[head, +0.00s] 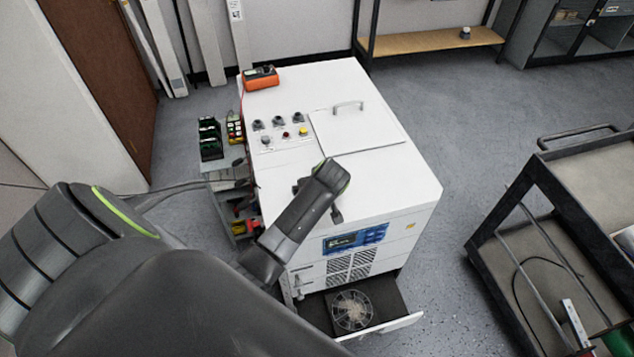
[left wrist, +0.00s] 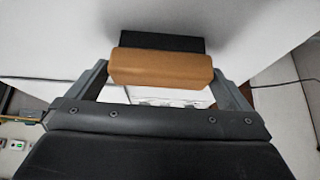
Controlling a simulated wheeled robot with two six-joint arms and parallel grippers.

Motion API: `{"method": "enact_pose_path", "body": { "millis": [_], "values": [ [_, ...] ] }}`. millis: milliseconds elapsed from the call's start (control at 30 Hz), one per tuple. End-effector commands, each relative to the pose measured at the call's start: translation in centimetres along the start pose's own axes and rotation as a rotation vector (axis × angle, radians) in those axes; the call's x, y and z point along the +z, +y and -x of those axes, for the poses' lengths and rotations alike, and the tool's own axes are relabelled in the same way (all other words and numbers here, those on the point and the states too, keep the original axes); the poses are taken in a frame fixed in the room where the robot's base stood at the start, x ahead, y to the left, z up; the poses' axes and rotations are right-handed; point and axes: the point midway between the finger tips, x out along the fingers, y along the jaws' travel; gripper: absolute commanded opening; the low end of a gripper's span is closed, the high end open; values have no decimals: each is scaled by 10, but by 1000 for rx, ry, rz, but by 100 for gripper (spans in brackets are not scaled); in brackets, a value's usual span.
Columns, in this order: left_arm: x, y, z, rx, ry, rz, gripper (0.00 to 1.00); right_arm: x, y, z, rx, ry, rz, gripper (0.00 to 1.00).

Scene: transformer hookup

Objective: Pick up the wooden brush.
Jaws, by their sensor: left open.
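The wooden brush (left wrist: 160,68) shows in the left wrist view, with a tan wooden block and dark bristles behind it. It lies across the gap between the two fingers of my left gripper (left wrist: 161,76). The fingers are open, one at each end of the block; I cannot tell whether either touches it. In the head view my left gripper (head: 318,200) is over the front part of the white cabinet top. The brush is hidden there behind my gripper and arm. My right gripper is not in view.
The white cabinet (head: 408,189) carries an orange meter (head: 261,78), several knobs and a handled lid (head: 357,130). An open drawer with a fan (head: 352,310) juts out at its front. A cart (head: 550,165) stands at the right. Bare floor lies between them.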

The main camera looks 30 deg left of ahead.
Motion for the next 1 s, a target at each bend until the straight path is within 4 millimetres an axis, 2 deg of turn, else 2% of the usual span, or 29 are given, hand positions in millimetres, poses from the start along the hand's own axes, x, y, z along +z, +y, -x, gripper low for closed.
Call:
{"method": "enact_pose_path", "body": {
  "millis": [200, 500, 767, 1000],
  "values": [
    [0, -1, -20, -2, 0, -1, 100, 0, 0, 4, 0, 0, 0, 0],
    [0, 0, -23, 0, 0, 0, 100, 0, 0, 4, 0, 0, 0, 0],
    [0, 0, -23, 0, 0, 0, 67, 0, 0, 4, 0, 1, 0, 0],
    [-1, 0, -22, 0, 1, 0, 67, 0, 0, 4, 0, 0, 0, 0]
  ]
}}
